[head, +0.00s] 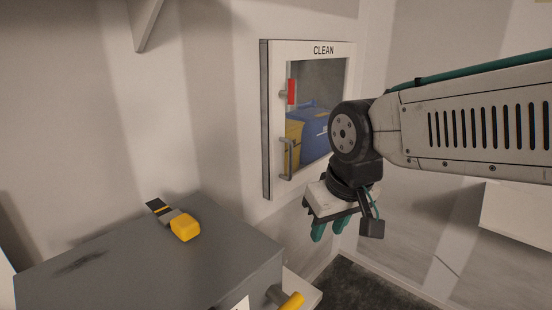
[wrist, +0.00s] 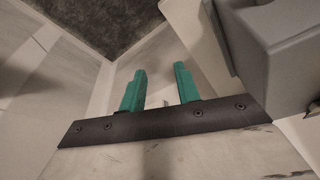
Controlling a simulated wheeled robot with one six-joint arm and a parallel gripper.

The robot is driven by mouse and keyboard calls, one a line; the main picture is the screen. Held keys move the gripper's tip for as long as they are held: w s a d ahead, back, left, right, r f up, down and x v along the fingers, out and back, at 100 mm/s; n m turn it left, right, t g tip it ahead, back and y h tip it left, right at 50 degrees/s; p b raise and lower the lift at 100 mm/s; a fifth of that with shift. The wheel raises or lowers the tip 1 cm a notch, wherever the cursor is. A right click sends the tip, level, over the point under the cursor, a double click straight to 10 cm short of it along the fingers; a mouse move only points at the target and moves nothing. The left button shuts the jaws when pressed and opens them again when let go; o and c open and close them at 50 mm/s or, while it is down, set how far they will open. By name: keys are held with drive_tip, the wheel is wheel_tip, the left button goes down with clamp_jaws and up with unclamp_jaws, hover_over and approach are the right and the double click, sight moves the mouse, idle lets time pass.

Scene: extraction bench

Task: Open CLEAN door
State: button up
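The CLEAN door (head: 308,54) is a white-framed hatch with a window, set in the wall at the centre of the head view. It looks shut. A red latch handle (head: 291,91) sits on its left frame side, and a grey bar handle (head: 287,158) is below it. Through the window I see blue (head: 314,128) and yellow (head: 293,131) containers. My gripper (head: 328,231) hangs to the right of and below the door, teal fingers pointing down, apart from both handles. In the wrist view its fingers (wrist: 159,88) stand apart with nothing between them.
A white ledge (head: 515,215) is at right. Dark floor (head: 355,285) shows between.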

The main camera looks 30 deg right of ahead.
drive_tip(key=w+d+f+t+h, duration=0.1)
drive_tip(key=w+d+f+t, duration=0.15)
drive_tip(key=w, duration=0.75)
drive_tip(key=w+d+f+t, duration=0.15)
drive_tip(key=w+t, duration=0.25)
drive_tip(key=w, duration=0.6)
drive_tip(key=m+t+h, duration=0.2)
drive_tip(key=t, duration=0.6)
approach(291, 160)
drive_tip(key=w, duration=0.5)
drive_tip(key=w+d, duration=0.1)
drive_tip(key=w, duration=0.2)
drive_tip(key=w+d, duration=0.1)
drive_tip(key=w, duration=0.1)
drive_tip(key=shift+w, duration=0.3)
clamp_jaws()
